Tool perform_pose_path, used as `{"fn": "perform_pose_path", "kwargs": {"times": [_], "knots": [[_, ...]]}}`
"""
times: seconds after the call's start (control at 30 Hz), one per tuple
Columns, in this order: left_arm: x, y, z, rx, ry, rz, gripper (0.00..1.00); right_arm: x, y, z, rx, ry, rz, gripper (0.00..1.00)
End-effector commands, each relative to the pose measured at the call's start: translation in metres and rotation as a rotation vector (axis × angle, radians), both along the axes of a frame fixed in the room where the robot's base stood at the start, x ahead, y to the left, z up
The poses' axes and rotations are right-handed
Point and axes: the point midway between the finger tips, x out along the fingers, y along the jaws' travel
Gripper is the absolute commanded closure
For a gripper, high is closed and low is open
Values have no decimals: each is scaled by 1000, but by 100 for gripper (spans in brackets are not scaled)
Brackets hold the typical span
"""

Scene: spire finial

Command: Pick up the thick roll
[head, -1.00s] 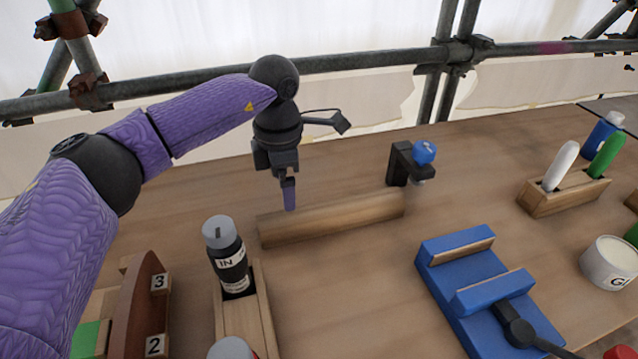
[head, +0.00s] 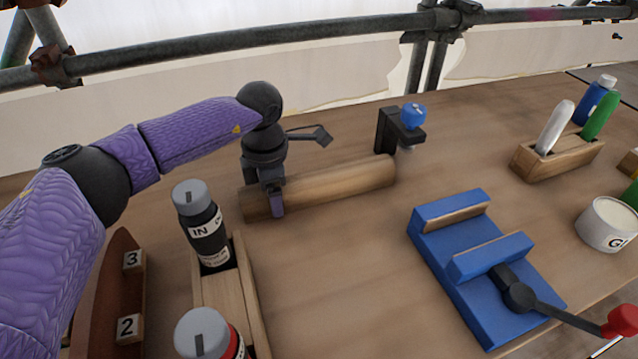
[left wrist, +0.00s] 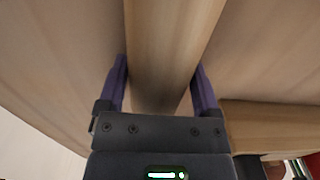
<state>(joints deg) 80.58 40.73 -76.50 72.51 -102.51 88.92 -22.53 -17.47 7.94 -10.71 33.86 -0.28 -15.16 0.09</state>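The thick roll (head: 335,188) is a pale wooden cylinder lying on the bench in the head view, left of centre. It also runs up the middle of the left wrist view (left wrist: 170,50). My left gripper (head: 270,205) is down at the roll's left end, pointing downward. In the left wrist view its two purple fingers (left wrist: 160,85) stand apart, one on each side of the roll. Whether they touch its sides is hard to tell. The roll rests on the bench. My right gripper is not in view.
A wooden rack with an "IN" bottle (head: 203,225) stands close in front of the left gripper. A black bracket with a blue knob (head: 400,128) is near the roll's right end. A blue vise (head: 480,270) sits to the right. A scaffold rail (head: 250,40) runs behind.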

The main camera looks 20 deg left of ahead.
Motion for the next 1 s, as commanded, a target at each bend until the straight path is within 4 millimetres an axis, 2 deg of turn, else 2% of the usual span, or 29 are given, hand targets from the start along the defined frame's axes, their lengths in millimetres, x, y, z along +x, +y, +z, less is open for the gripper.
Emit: {"fn": "perform_pose_path", "kwargs": {"times": [0.03,0.3,0.47,0.57,0.67,0.8,1.0], "knots": [[0,0,0,0,0,0,44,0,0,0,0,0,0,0],[0,0,0,-1,-1,0,100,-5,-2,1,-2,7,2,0],[0,0,1,-1,-2,0,100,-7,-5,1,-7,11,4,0],[1,0,8,-1,-3,0,100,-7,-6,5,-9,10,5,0],[1,0,34,-3,-8,0,100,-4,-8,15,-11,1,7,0],[1,0,87,-2,-11,0,100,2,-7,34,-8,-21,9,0],[1,0,151,-2,-8,1,100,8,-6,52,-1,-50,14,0]]}}
